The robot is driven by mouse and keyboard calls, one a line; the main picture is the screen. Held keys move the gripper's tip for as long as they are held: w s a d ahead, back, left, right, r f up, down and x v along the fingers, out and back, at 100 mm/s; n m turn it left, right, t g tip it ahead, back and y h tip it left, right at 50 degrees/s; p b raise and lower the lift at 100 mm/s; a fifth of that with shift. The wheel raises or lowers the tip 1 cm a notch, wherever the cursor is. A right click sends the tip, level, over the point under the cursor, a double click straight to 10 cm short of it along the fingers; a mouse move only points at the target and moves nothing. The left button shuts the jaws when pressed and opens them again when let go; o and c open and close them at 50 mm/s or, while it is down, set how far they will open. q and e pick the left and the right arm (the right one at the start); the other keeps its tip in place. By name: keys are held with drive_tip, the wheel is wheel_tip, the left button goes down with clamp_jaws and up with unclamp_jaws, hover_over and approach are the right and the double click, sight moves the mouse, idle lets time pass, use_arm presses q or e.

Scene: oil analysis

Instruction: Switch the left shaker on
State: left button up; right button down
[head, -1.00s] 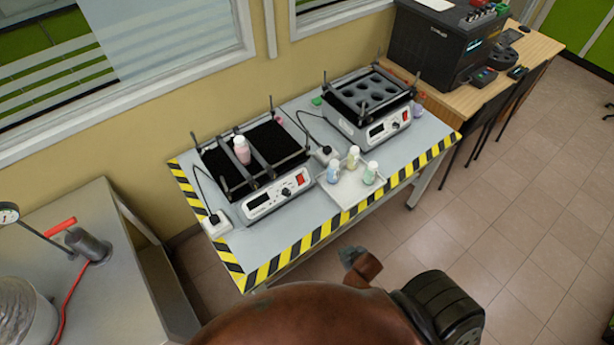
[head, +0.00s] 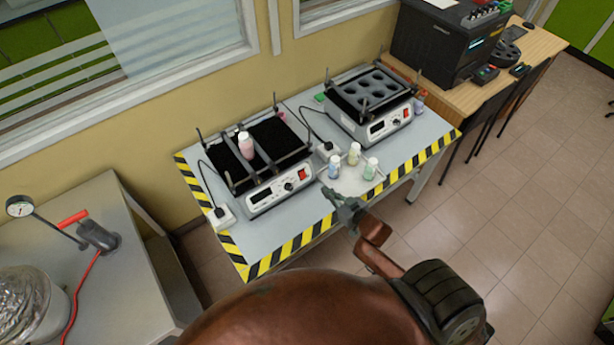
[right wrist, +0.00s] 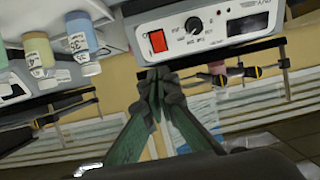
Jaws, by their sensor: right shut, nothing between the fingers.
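In the right wrist view the panel appears upside down, with the red switch (right wrist: 158,41) and the knob (right wrist: 193,24) just beyond my fingertips. My right gripper (head: 328,192) is shut and empty, in front of the panel's right end and apart from the switch. It also shows in the right wrist view (right wrist: 160,76). My left gripper is out of view.
A light tray (head: 372,190) with several small bottles (head: 354,154) is close beside my right gripper. The right shaker (head: 384,125) stands behind it. Power strips and cables lie near both shakers. Hazard tape (head: 300,240) marks the table edge.

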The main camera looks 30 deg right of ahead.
sight(303, 173)
drive_tip(key=x, duration=1.4)
